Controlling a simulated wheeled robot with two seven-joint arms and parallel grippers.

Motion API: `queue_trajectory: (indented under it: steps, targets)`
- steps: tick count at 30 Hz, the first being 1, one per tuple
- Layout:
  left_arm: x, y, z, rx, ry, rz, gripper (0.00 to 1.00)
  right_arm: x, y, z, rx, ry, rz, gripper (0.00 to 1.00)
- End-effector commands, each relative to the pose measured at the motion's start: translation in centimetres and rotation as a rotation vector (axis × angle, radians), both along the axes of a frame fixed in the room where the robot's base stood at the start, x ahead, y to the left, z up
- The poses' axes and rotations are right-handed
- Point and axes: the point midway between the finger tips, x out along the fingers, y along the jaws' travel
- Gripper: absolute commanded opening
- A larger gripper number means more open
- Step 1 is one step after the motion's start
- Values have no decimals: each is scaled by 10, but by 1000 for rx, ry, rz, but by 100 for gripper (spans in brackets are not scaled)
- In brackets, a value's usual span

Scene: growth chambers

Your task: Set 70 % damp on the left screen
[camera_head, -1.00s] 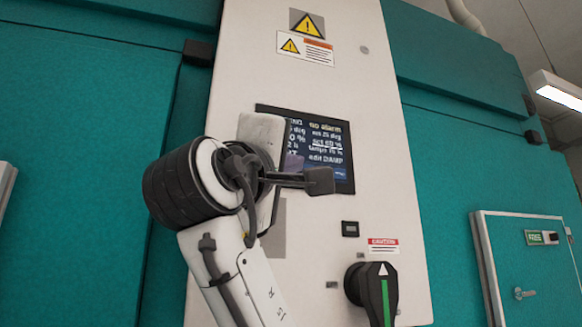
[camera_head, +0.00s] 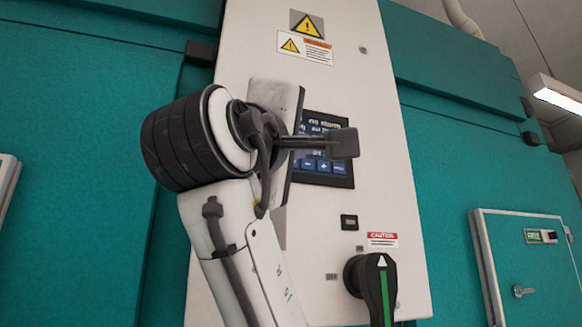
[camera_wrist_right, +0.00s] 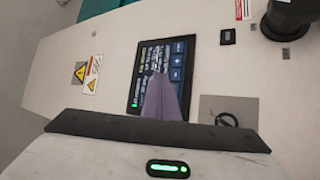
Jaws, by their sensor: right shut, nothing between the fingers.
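One dark screen (camera_head: 326,174) is set in a tall white panel. Blue buttons, one marked minus and one marked plus (camera_head: 323,166), run along its bottom. "No alarm" shows at its top; my right arm hides much of the other text. The screen also shows sideways in the right wrist view (camera_wrist_right: 151,62), its text too small to read surely. My right gripper (camera_wrist_right: 160,78) is shut and empty, its purple-grey fingers in front of the screen. Whether they touch it I cannot tell. My left gripper is not in view.
Below the screen are a small black display (camera_head: 349,222), a red-topped caution label (camera_head: 382,239) and a black rotary switch (camera_head: 374,283) with a green stripe. Warning labels (camera_head: 305,47) are above. Teal chamber walls (camera_head: 462,165) flank the panel.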

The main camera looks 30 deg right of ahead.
Motion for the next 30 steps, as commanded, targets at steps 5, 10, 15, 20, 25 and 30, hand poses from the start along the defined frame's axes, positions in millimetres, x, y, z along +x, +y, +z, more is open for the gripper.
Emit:
queue_trajectory:
  steps: [5, 10, 15, 20, 25, 30]
  targets:
    - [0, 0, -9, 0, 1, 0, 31, -15, 4, -1, 2, -2, 1, 0]
    - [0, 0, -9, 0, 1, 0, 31, -19, 4, 0, 1, -1, 0, 0]
    - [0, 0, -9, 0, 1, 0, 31, -19, 4, 0, 0, 0, 0, 0]
    - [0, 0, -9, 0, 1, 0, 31, -19, 4, 0, 0, 0, 0, 0]
    - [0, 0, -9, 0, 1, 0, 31, -19, 4, 0, 0, 0, 0, 0]
    - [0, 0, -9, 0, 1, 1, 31, -19, 4, 0, 0, 0, 0, 0]
